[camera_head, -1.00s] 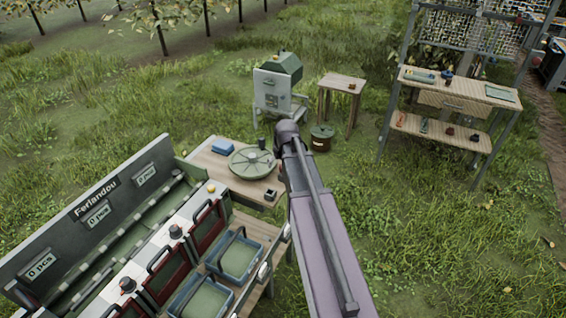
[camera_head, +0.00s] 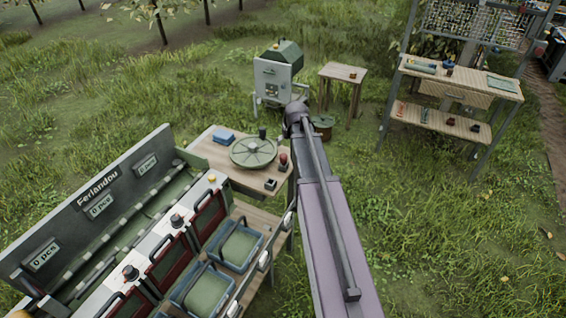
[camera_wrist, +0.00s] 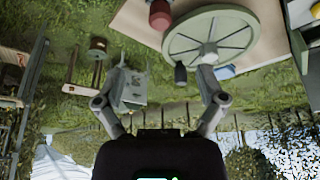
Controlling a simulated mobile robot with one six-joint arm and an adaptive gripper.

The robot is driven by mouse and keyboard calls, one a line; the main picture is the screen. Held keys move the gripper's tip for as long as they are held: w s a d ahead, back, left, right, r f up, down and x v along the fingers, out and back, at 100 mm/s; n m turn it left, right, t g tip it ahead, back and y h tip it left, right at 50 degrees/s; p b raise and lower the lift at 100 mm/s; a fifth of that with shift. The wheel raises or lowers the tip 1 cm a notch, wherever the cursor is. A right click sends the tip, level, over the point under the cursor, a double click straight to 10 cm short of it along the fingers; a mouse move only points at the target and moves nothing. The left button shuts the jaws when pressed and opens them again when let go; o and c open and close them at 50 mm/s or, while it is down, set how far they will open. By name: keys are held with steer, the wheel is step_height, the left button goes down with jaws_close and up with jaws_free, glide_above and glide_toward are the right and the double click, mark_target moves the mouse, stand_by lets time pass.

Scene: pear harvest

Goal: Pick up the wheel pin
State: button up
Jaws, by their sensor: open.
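A green spoked wheel (camera_head: 253,152) lies flat on the wooden table. A short dark peg (camera_head: 262,133) stands at its far rim and looks like the wheel pin; I cannot tell whether it is fixed to the wheel. In the wrist view the wheel (camera_wrist: 212,36) is at the top, and the dark peg (camera_wrist: 180,73) shows between my fingers in the picture, nearer the right one. My gripper (camera_wrist: 163,86) is open with nothing between its tips. The right fingertip overlaps the wheel's rim in the picture; contact cannot be told. The head view does not show my fingers clearly.
A red-topped object (camera_head: 283,161), a small dark box (camera_head: 270,184) and a blue block (camera_head: 223,138) share the table (camera_head: 240,181) with the wheel. The sorting machine (camera_head: 100,207) adjoins the table. A grey-green box machine (camera_head: 278,75) and a stool (camera_head: 343,72) stand beyond on grass.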

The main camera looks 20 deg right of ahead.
mark_target(284, 155)
steer(key=shift+b+x, duration=3.05)
steer(key=shift+x, duration=0.65)
steer(key=shift+b+x, duration=2.4)
steer(key=shift+x, duration=0.15)
jaws_close()
steer(key=shift+r, duration=0.2)
step_height(284, 155, up, 3)
steer(key=p, duration=0.3)
steer(key=shift+r+p, duration=0.2)
steer(key=shift+p, duration=0.2)
steer(key=s+a+r+p, duration=0.1)
steer(key=s+a, duration=0.2)
steer(key=s, duration=1.2)
steer(key=shift+s, duration=0.35)
steer(key=shift+r, duration=0.15)
